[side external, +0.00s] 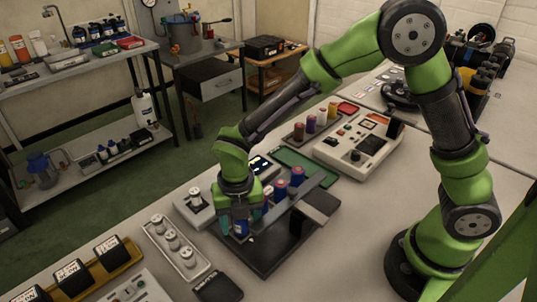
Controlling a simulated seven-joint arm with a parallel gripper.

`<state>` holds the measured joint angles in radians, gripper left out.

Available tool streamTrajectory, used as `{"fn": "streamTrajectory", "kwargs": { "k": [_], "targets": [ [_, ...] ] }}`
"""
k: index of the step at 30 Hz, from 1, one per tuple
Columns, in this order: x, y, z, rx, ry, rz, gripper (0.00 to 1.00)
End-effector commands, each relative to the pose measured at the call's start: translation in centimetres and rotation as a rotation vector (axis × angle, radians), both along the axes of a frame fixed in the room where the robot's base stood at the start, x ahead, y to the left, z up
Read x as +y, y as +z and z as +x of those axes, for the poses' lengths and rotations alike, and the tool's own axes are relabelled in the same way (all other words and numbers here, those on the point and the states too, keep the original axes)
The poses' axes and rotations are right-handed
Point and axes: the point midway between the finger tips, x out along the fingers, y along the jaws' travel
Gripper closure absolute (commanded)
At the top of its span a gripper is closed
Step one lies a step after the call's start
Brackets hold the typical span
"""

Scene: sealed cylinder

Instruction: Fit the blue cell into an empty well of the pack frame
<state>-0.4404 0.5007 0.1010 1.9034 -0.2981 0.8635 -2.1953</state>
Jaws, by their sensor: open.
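The pack frame is a dark base plate (262,262) with a raised grey bar, on the table in front of my arm. Blue cells with pinkish tops stand upright in a row along the frame, such as one blue cell (280,192) and another blue cell (297,178). My gripper (240,222) points down at the left end of the frame, with its jaws open. A blue cell (241,229) shows low between or beside the fingers; the fingers cover much of it. I cannot tell whether it is seated in a well. The wells under my gripper are hidden.
A white tray with several capped bottles (178,247) lies left of the frame. A small grey device (194,205) stands close behind my gripper. Behind the frame are a green board (305,167), a rack of coloured cells (311,125) and a beige control box (358,145). A dark device (218,288) lies at the front.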

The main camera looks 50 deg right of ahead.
Motion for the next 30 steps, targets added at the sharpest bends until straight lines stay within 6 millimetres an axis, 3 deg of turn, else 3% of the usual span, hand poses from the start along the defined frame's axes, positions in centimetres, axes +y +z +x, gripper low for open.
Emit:
{"fn": "streamTrajectory", "kwargs": {
  "k": [5, 18, 24, 26, 30],
  "targets": [
    [0.1, 1.8, 0.1, -0.006, 0.0, 0.003, 0.39],
    [0.0, 10.7, 0.1, -0.004, -0.001, 0.003, 0.39],
    [-0.1, 12.5, 0.0, -0.006, -0.016, 0.003, 0.39],
    [-0.6, 13.1, -0.1, -0.016, -0.069, 0.01, 0.39],
    [-3.2, 15.4, -0.9, -0.068, -0.394, 0.06, 0.39]
  ]
}}
